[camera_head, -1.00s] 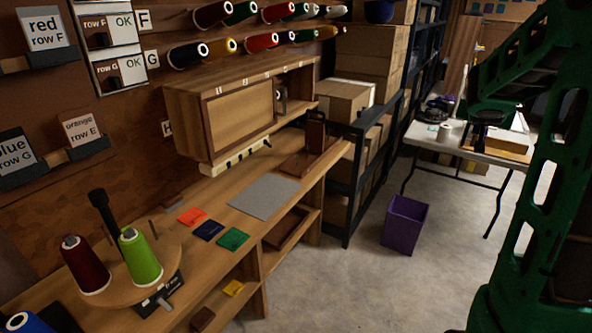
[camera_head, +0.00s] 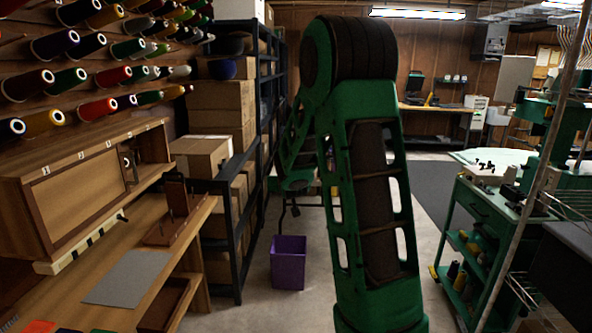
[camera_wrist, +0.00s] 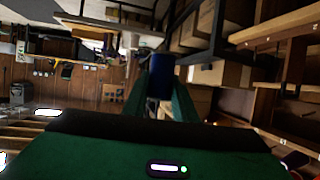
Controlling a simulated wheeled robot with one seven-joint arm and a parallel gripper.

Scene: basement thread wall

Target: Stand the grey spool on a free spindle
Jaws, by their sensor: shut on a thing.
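My gripper (camera_wrist: 161,95) shows in the wrist view, its green fingers closed on a dark blue thing (camera_wrist: 160,76); I cannot tell its full shape. In the head view my arm's green links hide most of the gripper. A bare thin peg (camera_head: 12,38) sticks out at the far left of the wall. A brown wooden stand (camera_head: 180,215) is on the bench.
A wooden cabinet (camera_head: 85,190) and a grey mat (camera_head: 128,277) are at the bench (camera_head: 70,295). A dark shelf rack (camera_head: 237,225) with boxes and a purple bin (camera_head: 288,262) stand beyond it. A green cart (camera_head: 480,230) is at the right.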

